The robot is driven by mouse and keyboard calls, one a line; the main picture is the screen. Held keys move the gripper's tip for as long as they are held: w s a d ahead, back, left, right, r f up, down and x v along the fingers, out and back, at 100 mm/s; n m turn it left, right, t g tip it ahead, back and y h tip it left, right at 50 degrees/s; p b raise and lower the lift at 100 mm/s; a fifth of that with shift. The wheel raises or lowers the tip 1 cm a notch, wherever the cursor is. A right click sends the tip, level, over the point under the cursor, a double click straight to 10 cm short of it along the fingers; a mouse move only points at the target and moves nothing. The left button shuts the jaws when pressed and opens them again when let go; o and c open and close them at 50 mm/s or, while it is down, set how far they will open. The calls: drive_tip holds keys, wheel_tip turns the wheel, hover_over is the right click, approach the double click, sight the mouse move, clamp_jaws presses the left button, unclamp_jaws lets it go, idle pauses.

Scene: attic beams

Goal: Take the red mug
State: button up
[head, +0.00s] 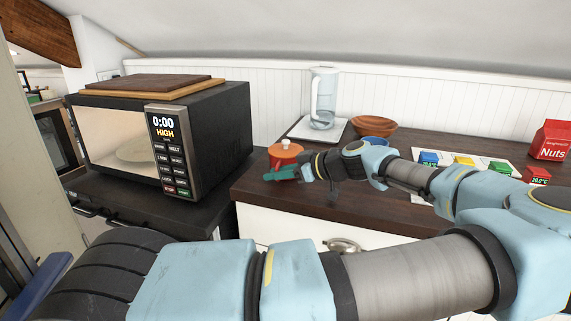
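A small red-orange vessel (285,152) stands on the dark wooden counter near its left end, in the head view. It has a knob-like top, and I cannot tell for sure whether it is the red mug; no other red mug shows. My gripper (281,174) is in front of the vessel, its teal fingers pointing left and covering the vessel's lower part. I cannot tell whether the fingers touch it, or whether they are open or shut.
Colored blocks (464,161) and a red nuts box (552,140) are right. A black microwave (222,128) stands left, past the counter's end.

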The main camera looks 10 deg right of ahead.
drive_tip(key=shift+c, duration=0.2)
clamp_jaws()
idle(1.1)
